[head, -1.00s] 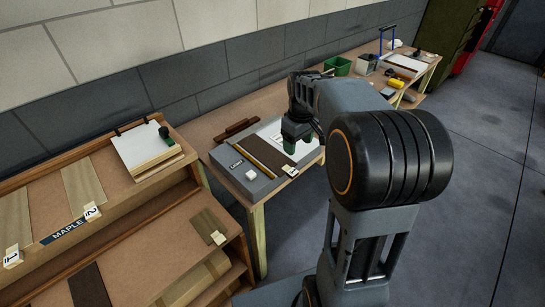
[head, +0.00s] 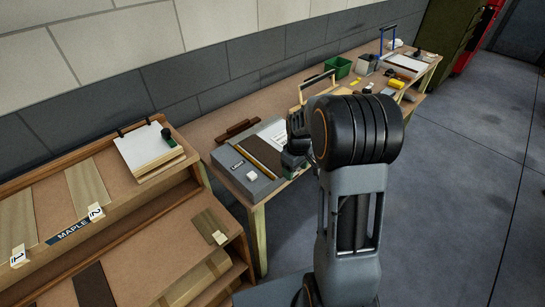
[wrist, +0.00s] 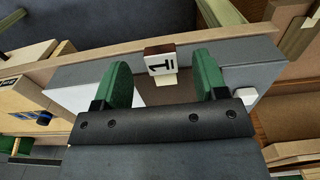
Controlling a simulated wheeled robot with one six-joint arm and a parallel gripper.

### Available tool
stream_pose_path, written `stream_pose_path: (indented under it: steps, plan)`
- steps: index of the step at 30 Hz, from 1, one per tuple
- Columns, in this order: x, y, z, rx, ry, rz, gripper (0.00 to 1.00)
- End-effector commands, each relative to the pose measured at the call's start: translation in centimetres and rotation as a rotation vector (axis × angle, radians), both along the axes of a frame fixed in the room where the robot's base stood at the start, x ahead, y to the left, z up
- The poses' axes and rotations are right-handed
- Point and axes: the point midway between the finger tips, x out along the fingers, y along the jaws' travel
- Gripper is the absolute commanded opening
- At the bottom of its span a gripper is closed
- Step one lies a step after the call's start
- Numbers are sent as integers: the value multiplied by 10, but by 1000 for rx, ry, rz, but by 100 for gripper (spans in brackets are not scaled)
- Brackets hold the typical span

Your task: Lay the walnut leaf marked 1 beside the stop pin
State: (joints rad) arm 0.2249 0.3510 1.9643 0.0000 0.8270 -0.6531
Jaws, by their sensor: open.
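The walnut leaf (head: 263,154), a dark brown strip, lies on the grey bed (head: 238,170) of the near bench. It also shows in the wrist view (wrist: 182,90), partly hidden by my gripper. Its white tag marked 1 (wrist: 160,60) is at the bed's edge, between my green fingertips. My gripper (wrist: 162,72) is open, with a gap on both sides of the tag. In the head view my gripper (head: 293,158) is over the bed's right end and hides the tag. I cannot make out the stop pin for certain.
A small white block (head: 252,176) sits on the bed's front. A white sheet (head: 270,131) lies behind the leaf. The maple rack (head: 150,215) stands at left. Further along the bench are a green bin (head: 338,67) and several tools. Floor at right is clear.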

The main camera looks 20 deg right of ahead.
Motion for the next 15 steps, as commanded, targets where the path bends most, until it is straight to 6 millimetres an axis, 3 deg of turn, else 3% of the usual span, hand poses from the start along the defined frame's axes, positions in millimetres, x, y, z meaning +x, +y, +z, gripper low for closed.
stream_pose_path:
  steps: [6,15]
  plan:
    - [0,0,-18,0,0,0,66]
    - [0,0,-20,0,-1,0,63]
